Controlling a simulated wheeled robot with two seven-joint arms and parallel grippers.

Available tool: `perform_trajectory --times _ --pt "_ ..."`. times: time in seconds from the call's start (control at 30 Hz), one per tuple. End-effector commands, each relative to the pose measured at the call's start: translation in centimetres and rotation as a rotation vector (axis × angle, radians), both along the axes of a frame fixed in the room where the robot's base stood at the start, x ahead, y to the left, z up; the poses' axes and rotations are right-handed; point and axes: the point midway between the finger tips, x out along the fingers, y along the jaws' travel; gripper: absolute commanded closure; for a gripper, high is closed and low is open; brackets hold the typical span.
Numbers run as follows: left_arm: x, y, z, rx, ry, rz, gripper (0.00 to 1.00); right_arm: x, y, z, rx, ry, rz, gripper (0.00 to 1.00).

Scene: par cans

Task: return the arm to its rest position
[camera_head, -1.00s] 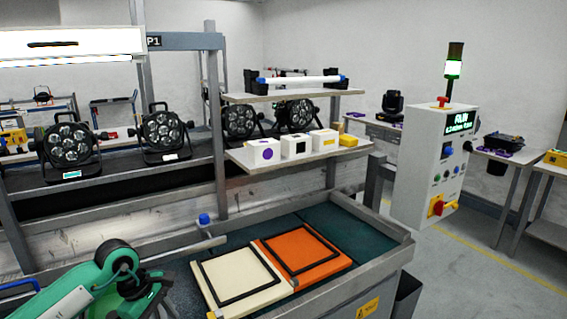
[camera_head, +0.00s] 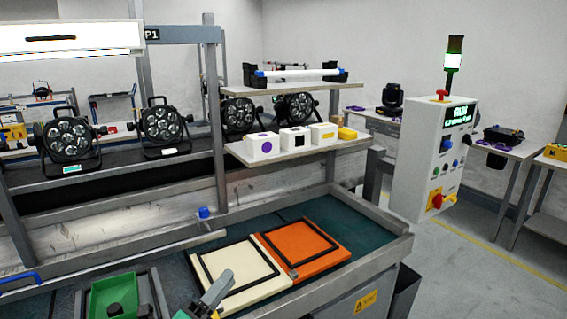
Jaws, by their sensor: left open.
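My left gripper (camera_head: 216,296) shows only in part at the bottom edge of the head view. It is open, with nothing seen between its fingers, and it is in front of the near edge of the cream square pad (camera_head: 213,259). The rest of my left arm is cut off by the frame. An orange square pad (camera_head: 333,262) lies right of the cream one; both have black square outlines. My right gripper is not in view.
A green tray (camera_head: 96,292) with a dark item inside is at the lower left. Several par cans (camera_head: 163,130) stand on the dark belt behind. White boxes (camera_head: 262,146) sit on a shelf. A control box (camera_head: 436,150) stands at right. The teal bench surface (camera_head: 350,225) is clear behind the pads.

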Motion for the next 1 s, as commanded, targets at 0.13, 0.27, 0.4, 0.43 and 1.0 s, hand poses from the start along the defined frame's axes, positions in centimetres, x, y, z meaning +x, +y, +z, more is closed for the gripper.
perform_trajectory --times 0.13,0.27,0.4,0.43,1.0 --pt "0.0 4.3 -3.1 -0.332 0.301 0.167 0.56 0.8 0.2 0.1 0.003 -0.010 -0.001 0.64" --pt "-1.2 7.9 -7.6 -0.600 0.571 0.322 0.56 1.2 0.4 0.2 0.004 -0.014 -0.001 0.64" --pt "-4.5 10.7 -13.6 -0.866 0.868 0.498 0.56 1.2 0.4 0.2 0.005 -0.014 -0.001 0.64" --pt "-5.5 11.1 -14.9 -0.919 0.932 0.538 0.56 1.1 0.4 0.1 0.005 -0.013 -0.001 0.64" --pt "-25.4 11.3 -27.3 -1.433 1.748 1.143 0.56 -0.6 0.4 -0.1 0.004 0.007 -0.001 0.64"
